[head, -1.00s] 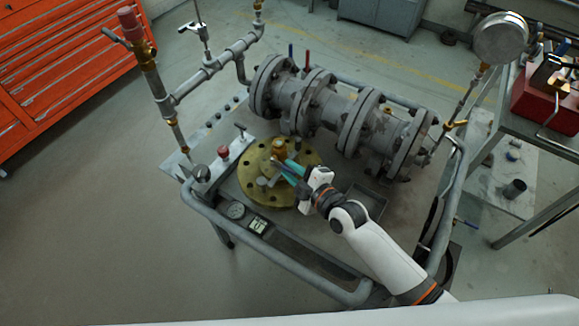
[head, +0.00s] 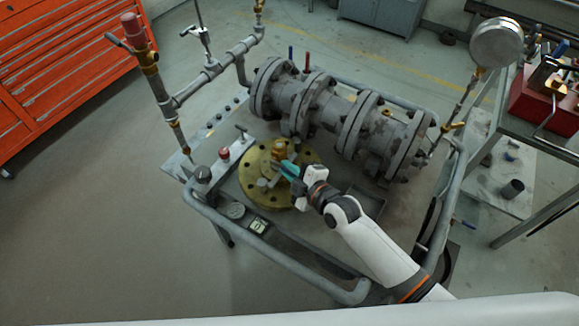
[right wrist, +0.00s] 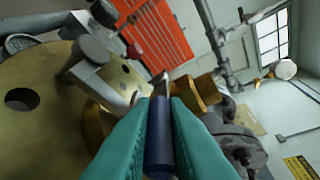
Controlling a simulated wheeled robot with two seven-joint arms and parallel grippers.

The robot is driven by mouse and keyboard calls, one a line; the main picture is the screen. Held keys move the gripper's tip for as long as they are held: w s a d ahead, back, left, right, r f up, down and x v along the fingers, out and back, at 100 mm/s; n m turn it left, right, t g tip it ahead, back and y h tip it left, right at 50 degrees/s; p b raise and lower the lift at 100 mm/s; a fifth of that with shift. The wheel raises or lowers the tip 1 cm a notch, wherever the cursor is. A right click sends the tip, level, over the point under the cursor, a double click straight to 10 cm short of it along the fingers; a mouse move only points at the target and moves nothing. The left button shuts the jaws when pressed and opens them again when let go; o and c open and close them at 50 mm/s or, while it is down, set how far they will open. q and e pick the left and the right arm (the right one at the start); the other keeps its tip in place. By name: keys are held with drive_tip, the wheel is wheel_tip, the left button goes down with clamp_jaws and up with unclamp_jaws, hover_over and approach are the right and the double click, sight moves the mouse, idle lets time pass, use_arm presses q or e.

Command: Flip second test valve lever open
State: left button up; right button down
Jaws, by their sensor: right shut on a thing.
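My right gripper (head: 283,168) is above the round brass flange (head: 257,193) on the cart. In the right wrist view its teal fingers (right wrist: 160,130) are shut on a dark blue lever handle (right wrist: 159,140), one finger on each side. A thin metal shank runs from the handle towards a brass valve body (right wrist: 203,92), which also shows in the head view (head: 279,149). In the head view the fingers hide most of this lever. Two other levers, one blue (head: 290,52) and one red (head: 307,60), stand upright behind the grey valve assembly (head: 335,110). My left gripper is not in view.
A grey pipe rail (head: 270,255) edges the cart. A manifold with a red knob (head: 224,153) stands left of the flange. A pressure gauge (head: 497,43) rises at right. A red tool chest (head: 65,60) stands at left.

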drive_tip(key=r+g+h+p, duration=0.1)
drive_tip(key=p, duration=0.2)
drive_tip(key=g+p, duration=0.1)
drive_tip(key=p, duration=0.2)
drive_tip(key=r+n+h+p, duration=0.1)
drive_tip(key=p, duration=0.1)
drive_tip(key=shift+w+a+r+g+h+p, duration=0.1)
drive_tip(key=shift+a+r+g+h+p, duration=0.2)
drive_tip(key=shift+g+p, duration=0.1)
drive_tip(key=shift+h, duration=0.3)
drive_tip(key=shift+f+g+p, duration=0.2)
drive_tip(key=shift+g+p, duration=0.1)
drive_tip(key=shift+p, duration=0.05)
drive_tip(key=c, duration=1.7)
unclamp_jaws()
drive_tip(key=shift+w, duration=0.1)
drive_tip(key=b+v, duration=0.2)
drive_tip(key=v, duration=1)
drive_tip(key=shift+a, duration=0.1)
